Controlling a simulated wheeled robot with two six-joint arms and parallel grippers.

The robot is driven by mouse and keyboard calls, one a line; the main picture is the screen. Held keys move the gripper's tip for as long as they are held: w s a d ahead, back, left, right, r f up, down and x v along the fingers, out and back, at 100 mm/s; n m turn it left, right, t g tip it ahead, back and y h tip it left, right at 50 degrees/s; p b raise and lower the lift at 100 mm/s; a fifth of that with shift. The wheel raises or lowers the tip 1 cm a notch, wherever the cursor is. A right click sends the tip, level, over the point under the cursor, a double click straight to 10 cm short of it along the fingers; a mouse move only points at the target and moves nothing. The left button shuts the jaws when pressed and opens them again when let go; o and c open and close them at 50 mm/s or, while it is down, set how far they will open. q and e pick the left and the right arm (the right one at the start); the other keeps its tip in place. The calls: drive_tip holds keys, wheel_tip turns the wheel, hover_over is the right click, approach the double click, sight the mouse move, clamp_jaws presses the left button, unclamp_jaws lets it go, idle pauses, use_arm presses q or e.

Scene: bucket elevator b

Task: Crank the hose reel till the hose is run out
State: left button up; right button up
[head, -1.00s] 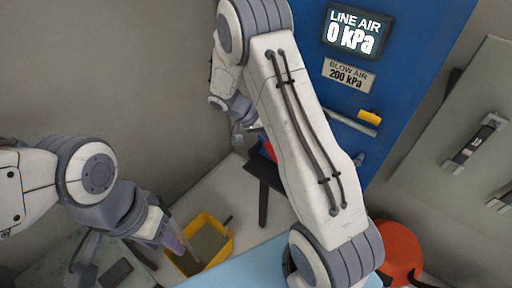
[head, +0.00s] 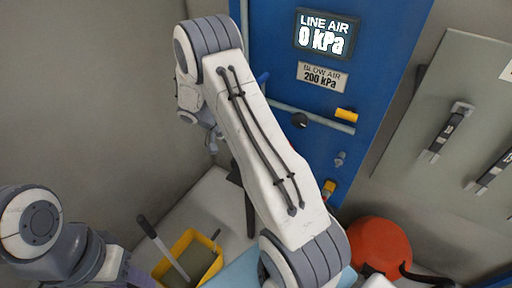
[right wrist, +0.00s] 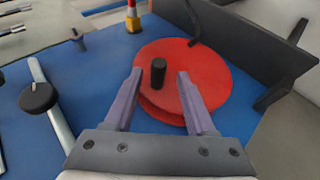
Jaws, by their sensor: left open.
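The red hose reel (right wrist: 205,88) lies on a blue panel in the right wrist view. A black crank knob (right wrist: 158,72) stands up from its face. My right gripper (right wrist: 160,76) is open, its two purple fingers either side of the knob with gaps showing; I cannot tell how deep they reach. In the head view my right arm hides the reel. My left gripper (head: 118,272) is open and low at the left, partly cut off by the bottom edge, away from the reel. I cannot make out the hose for certain.
A blue cabinet (head: 390,60) carries a display (head: 326,35) reading LINE AIR 0 kPa and a plate (head: 323,77) reading BLOW AIR 200 kPa. A yellow bin (head: 213,270) with a long-handled tool stands below. An orange round object (head: 380,248) is at the right.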

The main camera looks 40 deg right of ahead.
drive_tip(key=b+v, duration=0.3)
drive_tip(key=v, duration=0.7)
drive_tip(key=shift+a+r, duration=0.15)
drive_tip(key=shift+a, duration=0.05)
drive_tip(key=shift+w, duration=0.1)
